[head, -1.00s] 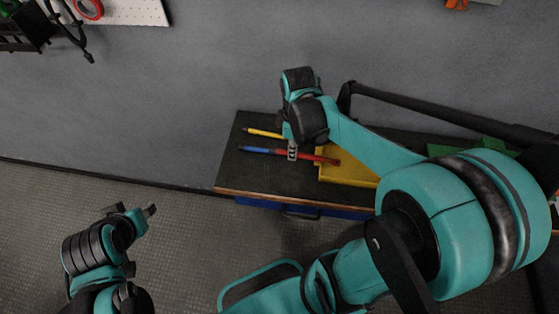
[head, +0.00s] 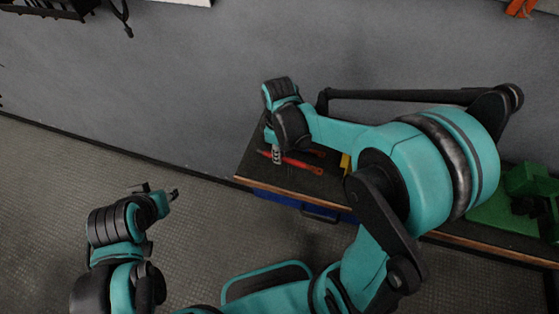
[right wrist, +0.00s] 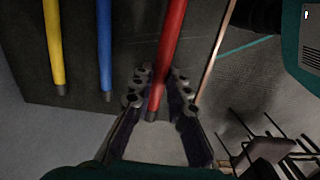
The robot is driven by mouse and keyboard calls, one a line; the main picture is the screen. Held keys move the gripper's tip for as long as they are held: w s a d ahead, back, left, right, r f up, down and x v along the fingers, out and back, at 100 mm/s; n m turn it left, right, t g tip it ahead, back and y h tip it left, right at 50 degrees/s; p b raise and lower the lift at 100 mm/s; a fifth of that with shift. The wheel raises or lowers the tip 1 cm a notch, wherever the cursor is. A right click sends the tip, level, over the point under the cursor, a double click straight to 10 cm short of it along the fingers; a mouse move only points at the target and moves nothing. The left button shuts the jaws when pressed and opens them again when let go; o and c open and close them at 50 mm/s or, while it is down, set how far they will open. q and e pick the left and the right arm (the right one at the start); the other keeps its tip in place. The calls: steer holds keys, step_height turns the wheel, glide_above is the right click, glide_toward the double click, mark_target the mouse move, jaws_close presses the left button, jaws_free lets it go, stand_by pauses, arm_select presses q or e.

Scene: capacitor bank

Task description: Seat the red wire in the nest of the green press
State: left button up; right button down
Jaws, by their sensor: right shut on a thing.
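The red wire (head: 305,166) is at the left end of the dark bench, with my right gripper (head: 276,156) at its left end. In the right wrist view the red wire (right wrist: 172,45) runs between the two fingers of my right gripper (right wrist: 157,97), which are shut on it near its dark tip. I cannot tell whether the wire is clear of the bench. The green press (head: 530,190) stands at the far right of the bench; its nest cannot be made out. My left gripper (head: 172,194) hangs over the floor, away from the bench; its opening is unclear.
A blue wire (right wrist: 104,45) and a yellow wire (right wrist: 54,45) lie left of the red one in the right wrist view. A yellow block or tray (head: 345,163) is partly hidden behind my right arm, which crosses above the bench.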

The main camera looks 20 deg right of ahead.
step_height(320, 180, down, 3)
steer(key=shift+f+b, duration=0.15)
steer(key=shift+b, duration=0.45)
steer(key=shift+f, duration=0.15)
steer(key=shift+f, duration=0.2)
steer(key=c, duration=1.5)
jaws_free()
